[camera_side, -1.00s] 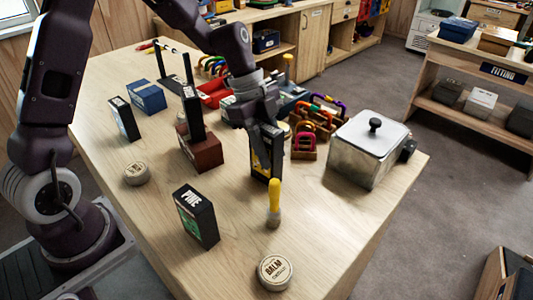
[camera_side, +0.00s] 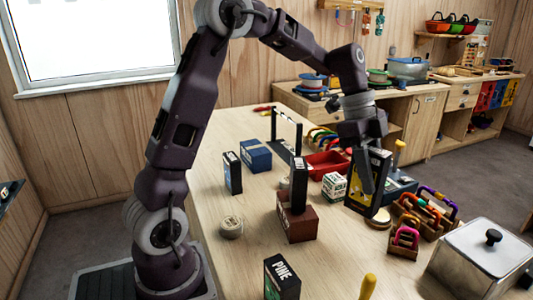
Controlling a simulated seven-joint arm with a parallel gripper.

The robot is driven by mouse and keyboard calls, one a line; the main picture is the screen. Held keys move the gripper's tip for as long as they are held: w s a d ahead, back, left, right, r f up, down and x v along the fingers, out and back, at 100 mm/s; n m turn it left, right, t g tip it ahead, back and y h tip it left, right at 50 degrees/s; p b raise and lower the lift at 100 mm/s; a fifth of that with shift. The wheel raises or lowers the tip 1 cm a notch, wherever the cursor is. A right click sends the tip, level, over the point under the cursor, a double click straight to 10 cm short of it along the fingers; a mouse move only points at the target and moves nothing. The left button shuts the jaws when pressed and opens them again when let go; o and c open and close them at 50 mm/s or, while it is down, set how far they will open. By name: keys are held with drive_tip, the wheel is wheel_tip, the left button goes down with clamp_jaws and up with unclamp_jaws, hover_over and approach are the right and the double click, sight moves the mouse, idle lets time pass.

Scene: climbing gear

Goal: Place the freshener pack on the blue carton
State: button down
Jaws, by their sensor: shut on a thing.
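A black pack with yellow markings (camera_side: 368,190), which I take to be the freshener pack, hangs upright in my gripper (camera_side: 366,170). My gripper points down and is shut on the pack's upper part, hiding some of it. The pack's bottom appears clear of the table. The blue carton (camera_side: 256,156) stands on the table at the back left, well to the left of my gripper. Its top looks bare.
A black pack (camera_side: 232,173) stands left of the carton. A PINE pack (camera_side: 282,278) stands in front.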

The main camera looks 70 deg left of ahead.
drive_tip(key=w+a+r+n+t+y, duration=0.15)
drive_tip(key=a+n, duration=0.35)
drive_tip(key=a, duration=0.8)
drive_tip(key=w+a+r+n+t+y, duration=0.15)
drive_tip(key=a+n, duration=0.35)
drive_tip(key=a, duration=0.8)
drive_tip(key=s+a+r+n+y, duration=0.15)
drive_tip(key=s+a+n, duration=0.3)
drive_tip(key=a, duration=0.65)
drive_tip(key=s+a+r+n+y, duration=0.15)
drive_tip(key=s+a+n, duration=0.3)
drive_tip(key=a, duration=0.55)
drive_tip(key=f, duration=0.9)
drive_tip(key=shift+s+a+f, duration=0.15)
drive_tip(key=shift+s+a, duration=0.1)
drive_tip(key=shift+s, duration=0.15)
drive_tip(key=shift+f, duration=0.2)
drive_tip(key=c, duration=1)
unclamp_jaws()
drive_tip(key=shift+f, duration=0.1)
drive_tip(key=shift+c, duration=0.2)
